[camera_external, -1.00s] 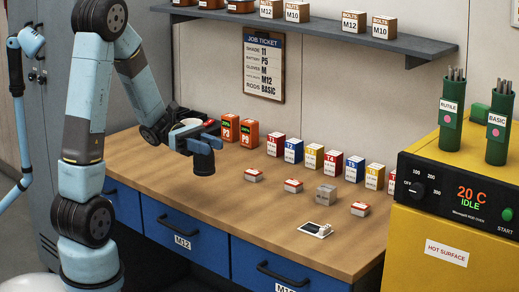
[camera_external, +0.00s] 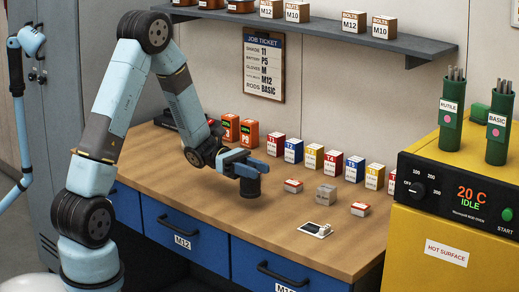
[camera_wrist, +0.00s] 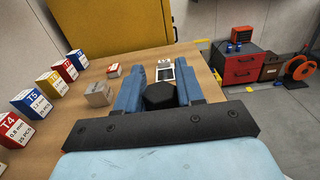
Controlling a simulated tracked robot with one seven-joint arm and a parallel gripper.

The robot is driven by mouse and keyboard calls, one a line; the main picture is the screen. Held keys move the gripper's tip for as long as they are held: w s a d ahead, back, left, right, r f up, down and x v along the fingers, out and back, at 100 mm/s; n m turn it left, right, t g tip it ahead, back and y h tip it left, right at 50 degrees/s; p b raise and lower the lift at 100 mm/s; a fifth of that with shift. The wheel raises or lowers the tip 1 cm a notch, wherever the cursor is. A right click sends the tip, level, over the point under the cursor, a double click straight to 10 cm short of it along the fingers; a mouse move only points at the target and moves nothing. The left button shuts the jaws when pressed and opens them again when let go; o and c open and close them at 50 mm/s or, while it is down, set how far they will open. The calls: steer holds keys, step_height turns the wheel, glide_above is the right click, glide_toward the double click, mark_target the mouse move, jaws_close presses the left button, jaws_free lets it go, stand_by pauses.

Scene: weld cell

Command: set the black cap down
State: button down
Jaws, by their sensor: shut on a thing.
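The black cap (camera_external: 249,187) is upright between the two blue fingers of my gripper (camera_external: 246,168), over the wooden bench top (camera_external: 200,212). In the wrist view, the dark six-sided top of the cap (camera_wrist: 159,97) shows between the fingers (camera_wrist: 159,92), with a finger against each side. My gripper is shut on it. The cap's lower end is at or very near the bench; I cannot tell whether it touches.
Just right of the cap are small red-and-white boxes (camera_external: 293,186) and a grey box (camera_external: 326,194). A white card with small parts (camera_external: 315,230) lies nearer the front. Labelled boxes (camera_external: 293,150) line the wall. The bench front left of the cap is clear.

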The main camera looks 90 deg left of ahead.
mark_target(259, 182)
steer(key=shift+w+f, duration=0.2)
steer(key=shift+f, duration=0.1)
steer(key=shift+w+a+f, duration=0.1)
steer(key=shift+f, duration=1.5)
steer(key=c, duration=0.7)
jaws_free()
steer(key=shift+f, duration=0.1)
steer(key=v, duration=1.2)
